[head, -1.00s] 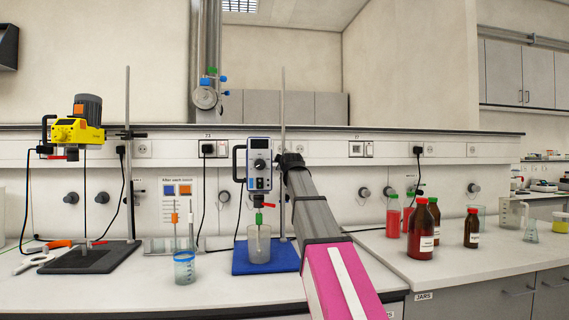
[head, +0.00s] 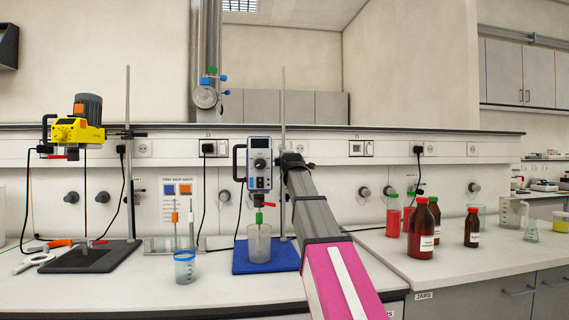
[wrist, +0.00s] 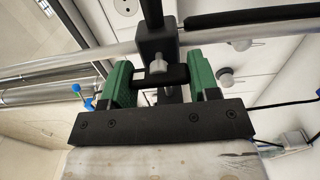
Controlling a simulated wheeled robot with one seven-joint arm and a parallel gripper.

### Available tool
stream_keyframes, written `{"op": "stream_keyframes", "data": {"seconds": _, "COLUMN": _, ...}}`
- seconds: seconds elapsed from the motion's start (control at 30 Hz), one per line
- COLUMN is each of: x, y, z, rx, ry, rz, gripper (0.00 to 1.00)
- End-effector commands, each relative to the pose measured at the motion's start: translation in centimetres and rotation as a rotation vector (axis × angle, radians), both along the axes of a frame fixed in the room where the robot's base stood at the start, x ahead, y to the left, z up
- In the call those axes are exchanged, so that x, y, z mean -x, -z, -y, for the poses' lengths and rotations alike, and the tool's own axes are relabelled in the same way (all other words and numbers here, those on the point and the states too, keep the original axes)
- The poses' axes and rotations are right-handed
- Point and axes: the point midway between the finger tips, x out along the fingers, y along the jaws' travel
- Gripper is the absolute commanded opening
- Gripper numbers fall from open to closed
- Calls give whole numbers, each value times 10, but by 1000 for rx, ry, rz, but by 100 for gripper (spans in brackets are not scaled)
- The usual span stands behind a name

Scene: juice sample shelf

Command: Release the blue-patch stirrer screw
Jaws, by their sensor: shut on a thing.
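The blue-patch stirrer (head: 259,165) is a pale overhead stirrer on a rod, standing over a blue mat (head: 262,267) in the head view. My arm reaches up to the dark clamp (head: 291,159) on its rod. In the wrist view, the green fingers of my gripper (wrist: 160,75) close on the two ends of a dark crossbar (wrist: 172,75), which looks like the stirrer screw's handle. A pale metal screw end (wrist: 158,63) shows just beyond it, at the dark clamp block (wrist: 157,43). The gripper tips are hard to make out in the head view.
A beaker (head: 259,242) stands under the stirrer on the blue mat. A yellow stirrer (head: 79,131) stands at the left over a dark base. A blue-banded cup (head: 184,267) is between them. Brown and red bottles (head: 421,240) stand at the right.

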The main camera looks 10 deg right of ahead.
Motion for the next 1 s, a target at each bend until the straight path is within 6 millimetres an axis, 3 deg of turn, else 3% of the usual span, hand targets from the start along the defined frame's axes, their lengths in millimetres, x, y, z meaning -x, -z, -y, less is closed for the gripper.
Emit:
{"op": "stream_keyframes", "data": {"seconds": 0.23, "x": 1, "y": 1, "z": 0, "rx": 3, "ry": 0, "rz": -2, "gripper": 32}}
{"op": "stream_keyframes", "data": {"seconds": 0.27, "x": 1, "y": 1, "z": 0, "rx": 3, "ry": 0, "rz": -2, "gripper": 62}}
{"op": "stream_keyframes", "data": {"seconds": 0.3, "x": 1, "y": 1, "z": 0, "rx": 3, "ry": 0, "rz": -2, "gripper": 75}}
{"op": "stream_keyframes", "data": {"seconds": 0.33, "x": 1, "y": 1, "z": 0, "rx": 2, "ry": 0, "rz": -2, "gripper": 81}}
{"op": "stream_keyframes", "data": {"seconds": 0.73, "x": 5, "y": 1, "z": 0, "rx": 0, "ry": 0, "rz": -1, "gripper": 81}}
{"op": "stream_keyframes", "data": {"seconds": 1.0, "x": 39, "y": 1, "z": 0, "rx": 1, "ry": 0, "rz": 0, "gripper": 81}}
